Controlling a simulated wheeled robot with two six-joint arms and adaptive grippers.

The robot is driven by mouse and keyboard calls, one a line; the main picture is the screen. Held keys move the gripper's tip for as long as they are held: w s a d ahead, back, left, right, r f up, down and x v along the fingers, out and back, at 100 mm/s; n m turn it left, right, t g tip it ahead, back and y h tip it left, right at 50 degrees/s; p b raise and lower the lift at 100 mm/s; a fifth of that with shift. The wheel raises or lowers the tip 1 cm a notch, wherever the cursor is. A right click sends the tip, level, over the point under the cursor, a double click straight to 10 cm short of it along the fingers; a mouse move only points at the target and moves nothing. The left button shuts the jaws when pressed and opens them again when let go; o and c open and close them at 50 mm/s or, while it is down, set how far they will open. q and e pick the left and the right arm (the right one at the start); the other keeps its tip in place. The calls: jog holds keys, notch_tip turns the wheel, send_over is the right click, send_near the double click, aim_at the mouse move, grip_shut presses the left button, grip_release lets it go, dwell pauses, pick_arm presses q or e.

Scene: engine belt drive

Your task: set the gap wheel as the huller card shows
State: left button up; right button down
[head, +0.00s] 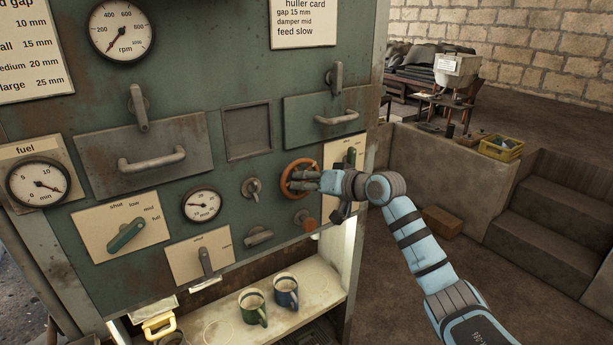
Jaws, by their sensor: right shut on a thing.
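The huller card (304,22) at the top reads gap 15 mm, damper mid, feed slow. An orange-brown handwheel (284,181), which looks like the gap wheel, sits on the green panel right of centre. My right gripper (306,179) reaches in from the right and is shut on the wheel, covering part of it. A small round dial (202,206) is left of the wheel; its needle points left, but its figures are too small to read surely. My left gripper is not in view.
Levers (126,235) and drawer handles (152,160) stick out around the wheel. A small grey knob (254,188) is close on its left. Two mugs (286,291) stand on the shelf below. The floor at right is mostly clear before the steps (545,235).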

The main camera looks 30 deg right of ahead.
dwell(0.3)
jog(key=c, duration=1.6)
grip_release()
jog(key=v, duration=0.7)
jog(key=shift+s+r, duration=0.1)
jog(key=shift+s, duration=0.15)
